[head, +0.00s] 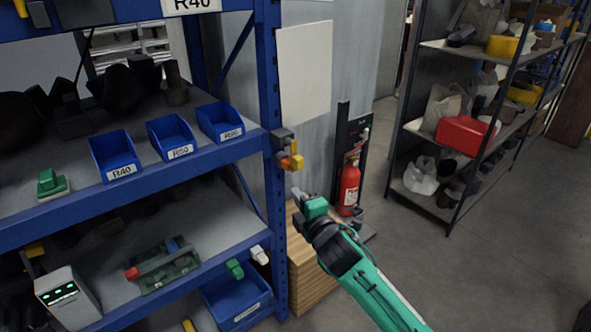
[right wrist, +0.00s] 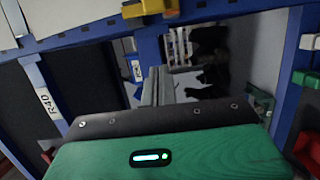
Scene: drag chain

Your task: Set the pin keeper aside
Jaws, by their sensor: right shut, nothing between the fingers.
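I cannot tell for certain which object is the pin keeper. A grey and orange-yellow fitting (head: 288,150) is on the blue rack post in the head view. A small green block on a pale base (head: 51,184) sits at the left of the upper shelf. My right gripper (head: 296,192) is just below and in front of the fitting, apart from it, at the end of my green arm. It is shut and empty. Its grey fingers (right wrist: 155,86) show close together in the right wrist view. My left gripper is not in view.
Blue bins (head: 115,155) line the front of the upper shelf (head: 160,106). The lower shelf holds a green tray with parts (head: 163,266) and a white box with green lights (head: 67,297). A red fire extinguisher (head: 349,186) stands behind my right arm. Grey floor (head: 480,270) is clear at right.

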